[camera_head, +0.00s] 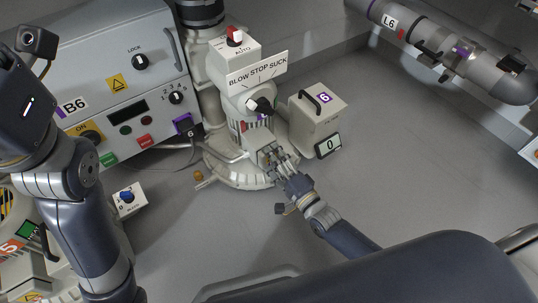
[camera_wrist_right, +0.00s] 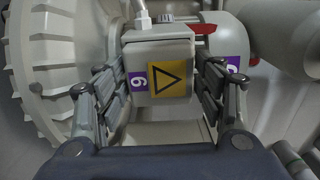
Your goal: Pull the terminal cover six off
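A light grey box-shaped cover (camera_wrist_right: 158,60) with a yellow arrow label and a purple 6 label fills the middle of the right wrist view. I take it as terminal cover six. In the head view it shows as a small block (camera_head: 267,155) low on the front of the blower. My right gripper (camera_head: 283,163) is at this block. In the wrist view its fingers (camera_wrist_right: 160,88) stand on either side of the cover, open, with narrow gaps; contact is hard to tell. My left arm shows at the left of the head view, but its gripper is not seen.
The blower (camera_head: 250,100) carries a BLOW STOP SUCK knob. A grey handled box (camera_head: 318,115) marked 6 and a display reading 0 (camera_head: 328,145) stand right of it. Control panel B6 (camera_head: 110,85) is at left. Bare floor (camera_head: 420,170) lies to the right.

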